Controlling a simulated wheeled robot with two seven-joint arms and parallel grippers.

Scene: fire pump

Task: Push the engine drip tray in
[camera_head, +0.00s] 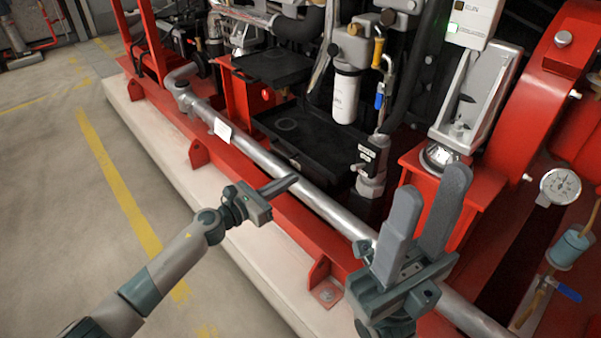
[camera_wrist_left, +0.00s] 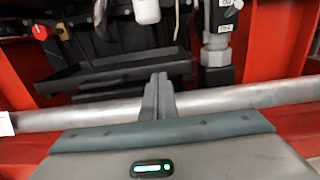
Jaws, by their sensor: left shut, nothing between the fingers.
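A black, shallow tray (camera_head: 290,128) with a raised rim and a round mark on its floor sits low in the red frame, behind the silver pipe, in the head view. I take it as the engine drip tray. A dark tray also shows beyond my fingers in the left wrist view (camera_wrist_left: 125,68). My left gripper (camera_head: 290,181) is shut and empty, at the near side of the silver pipe, apart from the tray. Its closed fingers (camera_wrist_left: 159,82) point at the tray side in the wrist view. My right gripper (camera_head: 431,186) is open and empty, right of the tray.
The long silver pipe (camera_head: 270,163) runs between my left gripper and the tray. A second black tray (camera_head: 272,65) sits farther back. A white filter (camera_head: 346,95) and valve fitting (camera_head: 371,170) stand right of the tray. Open floor (camera_head: 60,210) lies at left.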

